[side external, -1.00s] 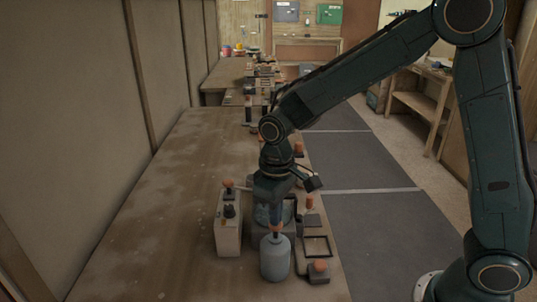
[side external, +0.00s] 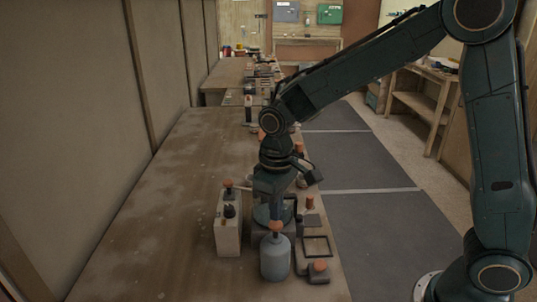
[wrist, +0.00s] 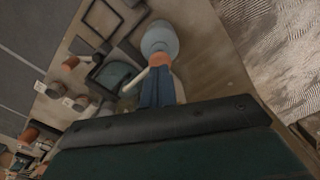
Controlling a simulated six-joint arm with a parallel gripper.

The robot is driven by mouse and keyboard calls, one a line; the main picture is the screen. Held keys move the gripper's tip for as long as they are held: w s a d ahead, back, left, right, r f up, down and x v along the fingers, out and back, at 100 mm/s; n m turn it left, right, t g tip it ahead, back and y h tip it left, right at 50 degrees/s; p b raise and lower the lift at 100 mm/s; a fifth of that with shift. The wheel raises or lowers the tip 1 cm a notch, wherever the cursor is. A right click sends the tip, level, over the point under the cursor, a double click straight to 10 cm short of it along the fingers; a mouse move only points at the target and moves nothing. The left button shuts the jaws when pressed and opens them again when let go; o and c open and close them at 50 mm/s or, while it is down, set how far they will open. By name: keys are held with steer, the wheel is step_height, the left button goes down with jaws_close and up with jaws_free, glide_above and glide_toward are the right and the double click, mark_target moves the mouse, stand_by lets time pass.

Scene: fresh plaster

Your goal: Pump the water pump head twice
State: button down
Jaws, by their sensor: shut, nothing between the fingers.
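The water pump is a grey-blue bottle (side external: 275,261) with an orange top (side external: 275,237), upright near the front of the bench. My gripper (side external: 277,224) points down directly above the top, fingers shut and empty. In the wrist view, the bottle (wrist: 160,38) shows beyond my blue fingers (wrist: 161,80), with the orange collar (wrist: 159,60) at the fingertips. A pale spout (wrist: 137,81) sticks out beside them. The fingers partly hide the pump head, so I cannot tell whether they touch it.
A beige box (side external: 228,236) with knobs stands close left of the bottle. Dark frames (side external: 317,246) and an orange-knobbed block (side external: 319,271) lie close right. The bench's left side (side external: 165,225) is clear.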

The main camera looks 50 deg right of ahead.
steer(key=shift+f, duration=1.45)
steer(key=shift+r, duration=1.45)
steer(key=shift+r, duration=3)
